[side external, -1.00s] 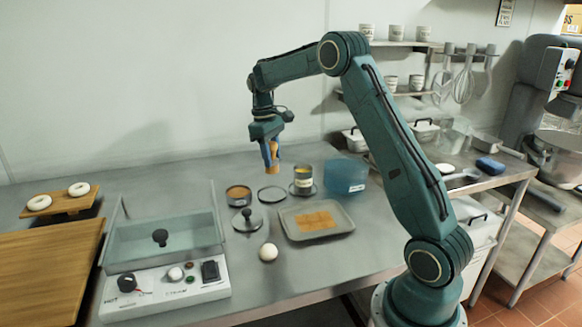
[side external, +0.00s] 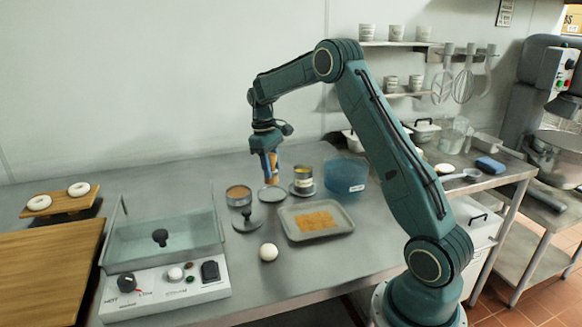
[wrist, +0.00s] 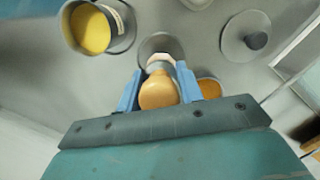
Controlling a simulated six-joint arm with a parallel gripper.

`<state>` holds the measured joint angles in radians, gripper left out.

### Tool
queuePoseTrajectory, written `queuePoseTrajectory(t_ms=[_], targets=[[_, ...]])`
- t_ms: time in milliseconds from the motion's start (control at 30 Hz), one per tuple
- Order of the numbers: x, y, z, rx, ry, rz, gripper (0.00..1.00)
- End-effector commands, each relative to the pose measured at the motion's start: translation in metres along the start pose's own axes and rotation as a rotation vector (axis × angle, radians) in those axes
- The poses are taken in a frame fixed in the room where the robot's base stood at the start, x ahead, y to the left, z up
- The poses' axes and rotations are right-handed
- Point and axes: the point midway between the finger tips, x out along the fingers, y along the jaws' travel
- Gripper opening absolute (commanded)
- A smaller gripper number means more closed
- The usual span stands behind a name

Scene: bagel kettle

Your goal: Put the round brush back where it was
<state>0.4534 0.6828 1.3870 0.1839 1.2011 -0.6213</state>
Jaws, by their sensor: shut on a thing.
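My gripper (side external: 271,165) is shut on the round brush, whose tan wooden handle (wrist: 158,92) stands between the blue fingers in the wrist view. In the side view, the brush (side external: 273,159) hangs roughly upright over the back of the steel table. Its lower end is just above a small round dish (side external: 271,194), which also shows beyond the brush in the wrist view (wrist: 160,44). I cannot tell whether the brush touches the dish. The bristles are mostly hidden.
A can with yellow contents (side external: 304,176) stands on a saucer right of the dish. An orange-filled tin (side external: 238,196) and a knobbed lid (side external: 247,221) are left. A tray (side external: 346,229), white ball (side external: 268,252) and blue tub (side external: 346,175) are close by.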

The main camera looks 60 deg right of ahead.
Motion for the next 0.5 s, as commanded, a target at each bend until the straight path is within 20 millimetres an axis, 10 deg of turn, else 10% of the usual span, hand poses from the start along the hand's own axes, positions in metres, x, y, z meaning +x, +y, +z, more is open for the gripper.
queuePoseTrajectory(t_ms=[500], targets=[[0.042, 0.000, -0.006, 0.001, 0.001, 0.000, 0.13]])
